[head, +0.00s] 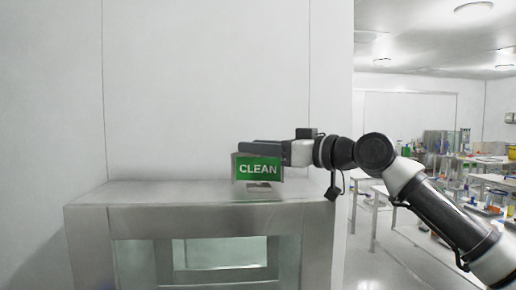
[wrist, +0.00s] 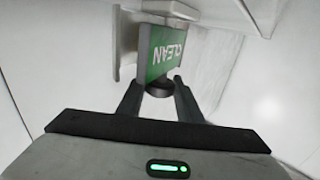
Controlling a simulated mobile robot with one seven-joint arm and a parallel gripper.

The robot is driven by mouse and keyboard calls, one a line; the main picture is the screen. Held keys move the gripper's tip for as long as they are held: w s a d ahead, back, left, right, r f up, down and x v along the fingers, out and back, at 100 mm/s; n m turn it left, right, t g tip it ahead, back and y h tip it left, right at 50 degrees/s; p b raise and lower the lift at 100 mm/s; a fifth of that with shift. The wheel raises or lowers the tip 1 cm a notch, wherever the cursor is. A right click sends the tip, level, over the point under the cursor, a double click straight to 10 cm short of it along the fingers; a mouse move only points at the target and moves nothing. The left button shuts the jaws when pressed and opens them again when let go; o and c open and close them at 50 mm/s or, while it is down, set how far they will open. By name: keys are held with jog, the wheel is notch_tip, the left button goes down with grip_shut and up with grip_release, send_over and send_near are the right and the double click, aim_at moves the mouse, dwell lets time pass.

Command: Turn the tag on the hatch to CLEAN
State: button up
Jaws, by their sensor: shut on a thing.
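The tag (head: 258,169) is a green plate with white CLEAN lettering, facing me above the top of the hatch (head: 150,217). In the wrist view the tag (wrist: 160,52) shows its green CLEAN face at a slant, lettering upside down. A dark round knob (wrist: 158,88) is at its near edge. My gripper (wrist: 158,92) is shut on the knob, with one finger on each side of it. In the head view my gripper (head: 262,147) reaches in from the right, at the tag's top edge.
The hatch is a metal box with a glazed front, against a plain white wall (head: 205,80). To the right, a room opens with benches (head: 375,190) and lab ware. The hatch top left of the tag is clear.

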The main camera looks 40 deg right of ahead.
jog(key=o, duration=1)
jog(key=shift+o, duration=0.2)
jog(key=b+v, duration=0.2)
jog(key=v, duration=1.5)
jog(key=shift+s, duration=0.2)
